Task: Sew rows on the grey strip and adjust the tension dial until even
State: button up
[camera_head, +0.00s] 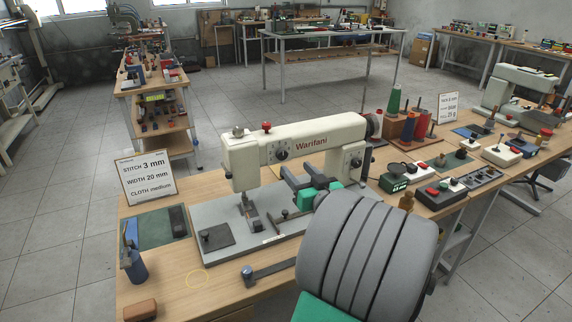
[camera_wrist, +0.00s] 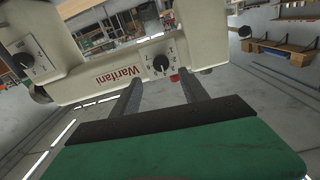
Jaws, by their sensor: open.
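A cream Warifani sewing machine (camera_head: 225,160) stands on a grey base plate on the wooden bench. One black dial (camera_head: 282,154) is on its arm and another (camera_head: 355,163) on its right column. The first dial (camera_wrist: 161,63) and second dial (camera_wrist: 22,60) also show in the wrist view, where the machine appears upside down. My gripper (camera_head: 306,177) is open in front of the machine. In the wrist view its fingers (camera_wrist: 160,90) stand apart below the first dial, with nothing visibly held between them. A dark grey piece (camera_head: 217,237) lies on the plate's left; I cannot tell whether it is the strip.
A card (camera_head: 147,177) reads stitch 3 mm, width 20 mm, cloth medium. A blue cup (camera_head: 136,268) holds tools at the left edge. Thread cones (camera_head: 393,103) and control boxes crowd the right.

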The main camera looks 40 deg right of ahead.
aim_at(283, 155)
jog(key=p+x, duration=0.1)
jog(key=x, duration=0.6)
jog(key=shift+w+p, duration=0.25)
jog(key=shift+p, duration=0.05)
jog(key=shift+c, duration=0.4)
jog(key=shift+a, duration=0.1)
grip_shut()
